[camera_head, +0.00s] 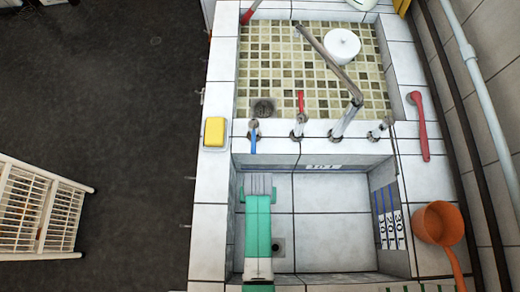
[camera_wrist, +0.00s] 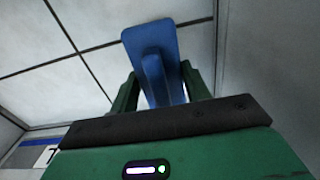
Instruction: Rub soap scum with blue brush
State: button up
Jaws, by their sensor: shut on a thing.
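The blue brush (camera_wrist: 152,50) shows in the wrist view, its flat blue body pointing up the picture. My gripper (camera_wrist: 158,78) is shut on it, with one green finger on each side. Pale tiles with dark joints lie beyond the brush; whether the brush touches them I cannot tell. In the head view my green arm reaches into the lower sink basin (camera_head: 330,215), at its left side. The brush is hidden there. I cannot make out any soap scum in either view.
A yellow sponge (camera_head: 214,131) lies on the left ledge. A red-handled brush (camera_head: 419,125) and an orange dipper (camera_head: 440,224) are on the right ledge. Taps (camera_head: 299,127) line the divider. A white round container (camera_head: 342,45) stands in the upper mosaic basin. The lower basin's right part is clear.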

jog(key=shift+r+p, duration=2.2)
jog(key=shift+r, duration=0.4)
